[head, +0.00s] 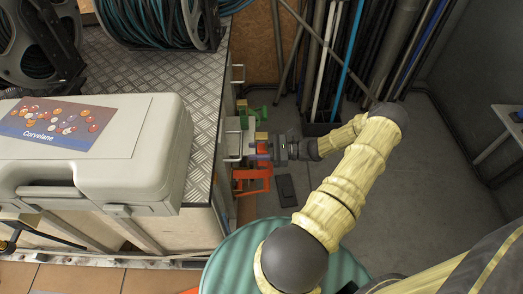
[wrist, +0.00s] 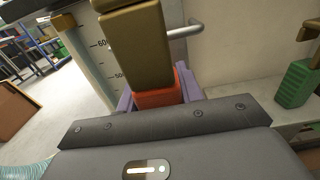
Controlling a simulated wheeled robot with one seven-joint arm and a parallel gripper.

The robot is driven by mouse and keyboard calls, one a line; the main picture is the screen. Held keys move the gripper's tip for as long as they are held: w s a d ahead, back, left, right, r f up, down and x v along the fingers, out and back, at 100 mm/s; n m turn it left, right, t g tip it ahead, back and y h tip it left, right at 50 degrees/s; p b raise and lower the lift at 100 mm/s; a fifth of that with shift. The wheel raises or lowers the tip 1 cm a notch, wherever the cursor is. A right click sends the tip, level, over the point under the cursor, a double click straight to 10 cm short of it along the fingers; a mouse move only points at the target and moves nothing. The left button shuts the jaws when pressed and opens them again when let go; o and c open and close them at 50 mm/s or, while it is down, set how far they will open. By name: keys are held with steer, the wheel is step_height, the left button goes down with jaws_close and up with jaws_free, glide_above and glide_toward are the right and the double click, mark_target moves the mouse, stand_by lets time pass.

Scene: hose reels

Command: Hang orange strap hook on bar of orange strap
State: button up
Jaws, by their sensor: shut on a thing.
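My gripper (head: 262,152) is shut on the orange strap hook, beside the truck bed's end. In the wrist view, the hook's orange part (wrist: 160,90) sits between my purple fingers, and a large gold-brown block (wrist: 137,45) rises above it. A metal bar (wrist: 186,31) sticks out from the pale wall just right of the block. Block and bar overlap in the picture; I cannot tell whether they touch. In the head view, an orange frame-like part (head: 253,181) is below my gripper; my gripper hides most of the hook.
A green part (head: 258,112) is behind my gripper; a green block (wrist: 296,84) shows right in the wrist view. A pale case (head: 95,150) and hose reels (head: 160,20) rest on the metal deck. Pipes (head: 340,60) stand behind. The floor at right (head: 440,150) is clear.

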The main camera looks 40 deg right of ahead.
mark_target(226, 152)
steer(key=shift+b+x, duration=0.3)
steer(key=shift+x, duration=3.05)
steer(key=shift+a+f, duration=0.1)
steer(key=shift+f, duration=0.1)
steer(key=shift+f+b, duration=0.8)
steer(key=shift+f, duration=0.45)
steer(key=o, duration=1.2)
steer(key=p+v, duration=0.1)
steer(key=v, duration=1.6)
steer(key=shift+s+d+p, duration=0.15)
steer(key=shift+d+p, duration=0.05)
steer(key=shift+p, duration=0.2)
